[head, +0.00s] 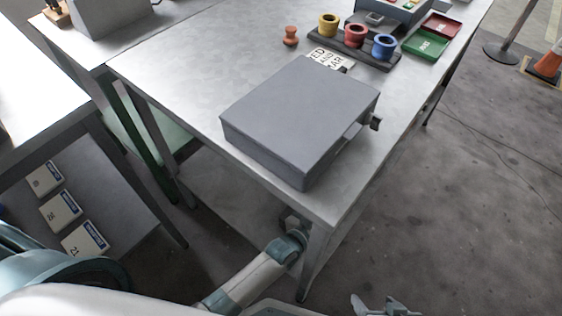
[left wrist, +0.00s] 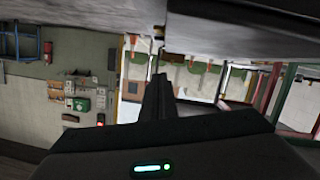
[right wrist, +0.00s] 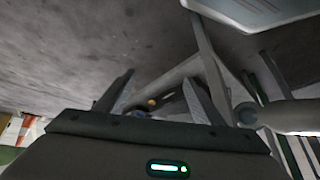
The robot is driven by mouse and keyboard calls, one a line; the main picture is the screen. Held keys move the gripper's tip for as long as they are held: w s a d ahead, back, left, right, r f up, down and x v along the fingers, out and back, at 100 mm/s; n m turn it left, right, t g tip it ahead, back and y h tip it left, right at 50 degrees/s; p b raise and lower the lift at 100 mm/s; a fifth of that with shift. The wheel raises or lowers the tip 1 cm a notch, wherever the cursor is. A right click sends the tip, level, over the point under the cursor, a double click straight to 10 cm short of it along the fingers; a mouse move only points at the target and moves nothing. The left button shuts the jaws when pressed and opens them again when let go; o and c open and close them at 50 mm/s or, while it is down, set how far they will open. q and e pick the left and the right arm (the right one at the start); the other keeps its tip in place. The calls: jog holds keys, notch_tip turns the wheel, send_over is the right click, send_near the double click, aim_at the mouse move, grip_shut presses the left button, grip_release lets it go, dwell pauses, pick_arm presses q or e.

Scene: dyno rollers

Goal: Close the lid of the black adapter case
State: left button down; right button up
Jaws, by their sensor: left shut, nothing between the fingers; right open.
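The adapter case (head: 300,118) looks dark grey and sits near the front right edge of the grey table. Its lid lies flat over the box and looks closed from the head view; whether it is latched cannot be told. A handle-like part and a small dark piece show at its right side. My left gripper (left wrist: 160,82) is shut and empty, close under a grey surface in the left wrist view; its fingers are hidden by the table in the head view. My right gripper (head: 385,306) is open and empty, low over the floor; it also shows in the right wrist view (right wrist: 160,85).
A traffic cone (head: 549,60) stands at far right. The table left of the case is clear.

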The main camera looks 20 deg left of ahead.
pick_arm(q)
jog(key=shift+s+d+f+b, duration=0.1)
jog(key=shift+d+f+b, duration=0.15)
jog(key=shift+f, duration=0.4)
jog(key=shift+s+d+f+b, duration=0.15)
jog(key=shift+d+f, duration=0.1)
jog(key=shift+f, duration=0.4)
pick_arm(e)
jog(key=shift+w+a+t, duration=0.4)
jog(key=shift+a, duration=0.2)
jog(key=shift+r, duration=0.1)
